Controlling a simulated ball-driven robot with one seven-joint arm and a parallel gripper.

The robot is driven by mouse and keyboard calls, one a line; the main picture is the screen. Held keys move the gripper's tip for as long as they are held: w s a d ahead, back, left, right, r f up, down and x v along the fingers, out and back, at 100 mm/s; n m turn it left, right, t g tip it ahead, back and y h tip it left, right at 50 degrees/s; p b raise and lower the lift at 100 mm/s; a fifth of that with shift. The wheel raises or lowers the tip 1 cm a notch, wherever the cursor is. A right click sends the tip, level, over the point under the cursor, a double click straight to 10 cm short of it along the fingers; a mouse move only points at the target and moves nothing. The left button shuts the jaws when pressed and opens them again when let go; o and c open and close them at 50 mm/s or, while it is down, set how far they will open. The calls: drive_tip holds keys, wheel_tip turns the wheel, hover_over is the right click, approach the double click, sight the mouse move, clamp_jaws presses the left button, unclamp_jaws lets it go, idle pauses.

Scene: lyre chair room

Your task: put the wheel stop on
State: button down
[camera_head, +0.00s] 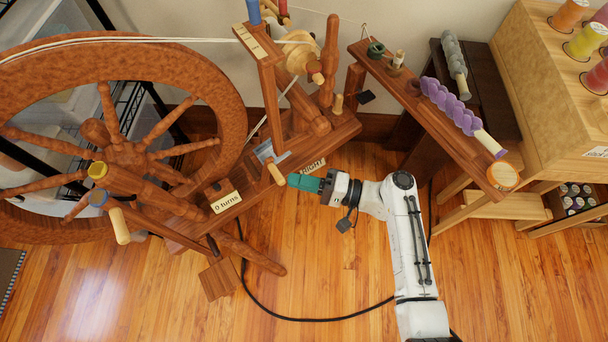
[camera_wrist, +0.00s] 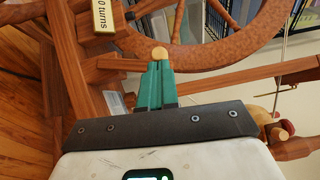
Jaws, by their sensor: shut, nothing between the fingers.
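The spinning wheel's big wooden wheel (camera_head: 207,72) fills the left of the head view. A grey metal piece (camera_head: 266,152) with a light wooden peg (camera_head: 276,174) sits on the wheel's base beam; it may be the wheel stop, but I cannot be sure. My gripper (camera_head: 291,181) has its green fingers shut, with the tips close to the peg's right side. In the wrist view, the peg's round end (camera_wrist: 160,53) shows just beyond the fingertips (camera_wrist: 157,68). I cannot tell whether they touch.
A "0 turns" label (camera_head: 226,201) and another label (camera_head: 314,166) sit on the beam. A black cable (camera_head: 290,317) lies on the floor. Open floor (camera_head: 330,260) lies in front.

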drive_tip(key=s+a+r+n+h+p, duration=0.2)
drive_tip(key=s+a+n+h+p, duration=0.1)
drive_tip(key=a+p, duration=0.2)
drive_tip(key=shift+s+h+p, duration=0.25)
drive_tip(key=shift+h+p, duration=0.05)
drive_tip(key=shift+p, duration=0.15)
drive_tip(key=shift+s+a, duration=0.1)
idle(0.4)
drive_tip(key=shift+r, duration=0.1)
